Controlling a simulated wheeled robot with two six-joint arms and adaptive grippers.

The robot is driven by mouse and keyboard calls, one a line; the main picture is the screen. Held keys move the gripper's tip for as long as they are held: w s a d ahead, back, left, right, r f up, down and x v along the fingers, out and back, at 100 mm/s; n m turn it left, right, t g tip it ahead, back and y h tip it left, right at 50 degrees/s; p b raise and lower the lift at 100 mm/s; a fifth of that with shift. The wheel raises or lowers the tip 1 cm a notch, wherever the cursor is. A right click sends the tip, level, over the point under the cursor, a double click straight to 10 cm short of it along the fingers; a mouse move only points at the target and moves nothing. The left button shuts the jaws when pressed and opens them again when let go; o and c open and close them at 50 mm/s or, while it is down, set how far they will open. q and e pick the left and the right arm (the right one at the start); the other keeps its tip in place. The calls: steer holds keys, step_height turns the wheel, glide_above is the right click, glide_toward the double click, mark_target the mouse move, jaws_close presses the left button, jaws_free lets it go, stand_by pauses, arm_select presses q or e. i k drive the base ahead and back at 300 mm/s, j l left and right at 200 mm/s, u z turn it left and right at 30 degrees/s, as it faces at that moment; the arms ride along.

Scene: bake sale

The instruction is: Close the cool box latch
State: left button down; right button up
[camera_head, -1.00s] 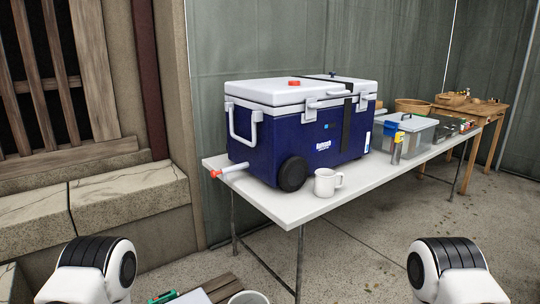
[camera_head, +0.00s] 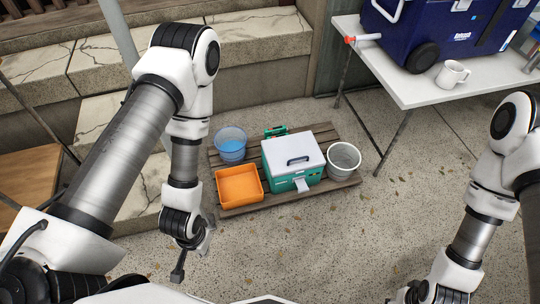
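A small teal cool box (camera_head: 283,184) with a white lid (camera_head: 292,148) sits on a low slatted wooden pallet (camera_head: 335,175). Its lid looks down, and a pale latch flap (camera_head: 301,185) sticks outward from its front. My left gripper (camera_head: 188,256) hangs in front and to the left of the pallet, apart from the box; its finger opening is unclear. My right gripper (camera_head: 420,292) is low at the right, partly cut off by the bottom edge. A larger dark blue cool box (camera_head: 462,36) stands on the white table, its top cut off by the frame.
An orange tray (camera_head: 239,186) and a blue tub (camera_head: 230,144) are left of the small box. A grey bucket (camera_head: 343,159) is right of it, a green object (camera_head: 275,131) behind. A white mug (camera_head: 452,73) stands on the table (camera_head: 405,90).

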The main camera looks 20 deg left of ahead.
mark_target(302, 184)
steer(key=k+j, duration=0.1)
steer(key=j, duration=0.15)
steer(key=k+j+u, duration=0.1)
steer(key=j, duration=0.15)
steer(key=j+z, duration=0.25)
steer(key=j, duration=0.45)
steer(key=j+z, duration=0.3)
steer(key=j, duration=0.35)
steer(key=i+u, duration=0.2)
steer(key=u, duration=0.2)
steer(key=i+l+u, duration=0.15)
steer(key=u, duration=0.25)
